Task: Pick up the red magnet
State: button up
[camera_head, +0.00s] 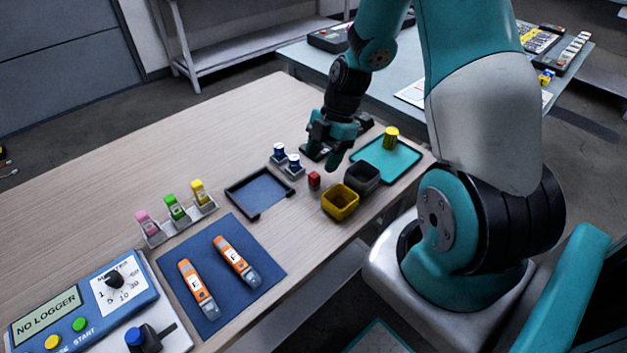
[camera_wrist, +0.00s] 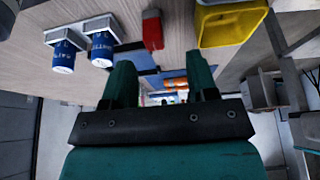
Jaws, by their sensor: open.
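The red magnet (camera_head: 314,180) is a small red block standing on the wooden table, between the blue-capped vials and the yellow bin. In the wrist view the red magnet (camera_wrist: 152,31) shows near the top, beyond my fingers. My gripper (camera_head: 333,155) is above the table, behind and slightly right of the magnet. It is apart from the magnet. In the wrist view my gripper (camera_wrist: 162,85) shows two teal fingers spread apart, with nothing between them.
A yellow bin (camera_head: 340,201) and a dark grey bin (camera_head: 362,176) stand close to the right of the magnet. A dark tray (camera_head: 259,191) lies left. A teal tray (camera_head: 404,158) holds a yellow cylinder (camera_head: 390,138).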

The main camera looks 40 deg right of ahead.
aim_at(316, 173)
jog(key=x, duration=0.6)
jog(key=shift+w+d+f, duration=0.15)
jog(key=shift+w+f, duration=0.15)
jog(key=shift+w, duration=0.05)
jog(key=shift+c, duration=0.2)
grip_shut()
